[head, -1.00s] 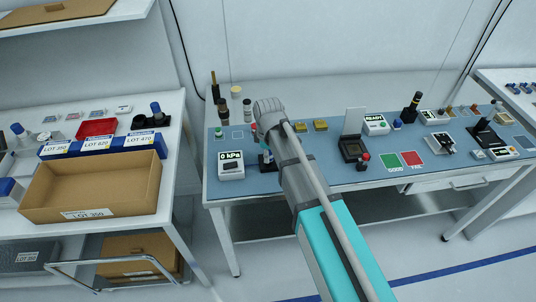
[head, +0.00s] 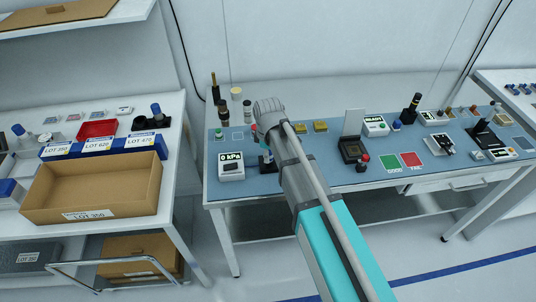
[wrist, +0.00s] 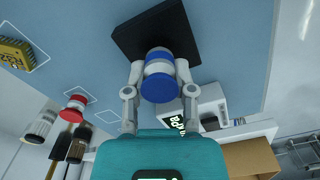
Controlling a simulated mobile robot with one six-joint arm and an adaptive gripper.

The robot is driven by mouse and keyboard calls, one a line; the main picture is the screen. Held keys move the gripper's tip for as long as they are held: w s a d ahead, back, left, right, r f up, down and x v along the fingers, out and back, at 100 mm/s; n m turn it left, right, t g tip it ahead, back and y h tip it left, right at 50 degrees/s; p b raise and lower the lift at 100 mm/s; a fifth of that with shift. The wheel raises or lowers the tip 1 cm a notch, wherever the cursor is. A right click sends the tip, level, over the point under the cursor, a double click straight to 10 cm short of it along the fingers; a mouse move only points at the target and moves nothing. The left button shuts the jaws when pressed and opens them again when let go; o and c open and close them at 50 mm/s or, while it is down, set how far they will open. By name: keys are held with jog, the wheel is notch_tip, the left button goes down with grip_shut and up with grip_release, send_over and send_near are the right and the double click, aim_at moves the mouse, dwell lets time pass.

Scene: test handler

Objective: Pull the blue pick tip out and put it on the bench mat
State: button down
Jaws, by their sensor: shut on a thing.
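The blue pick tip (wrist: 160,88) is a short round piece with blue ends and a pale band, in the middle of the wrist view. My gripper (wrist: 159,75) is shut on it, one finger on each side. Just beyond the tip is a dark square base (wrist: 140,30); I cannot tell whether the two touch. In the head view my arm covers most of the gripper, and a dark stand with a bit of blue (head: 267,161) shows beside it. The blue bench mat (head: 335,181) covers the bench top and also shows in the wrist view (wrist: 238,50).
A white gauge box reading 0 kPa (head: 231,168) stands left of my gripper. A black open-lidded fixture (head: 352,150) and green and red pads (head: 411,159) lie to the right. Some mat outlines are empty.

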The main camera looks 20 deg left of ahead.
jog(key=shift+r+p, duration=0.85)
jog(key=shift+r, duration=0.1)
jog(key=shift+s, duration=0.15)
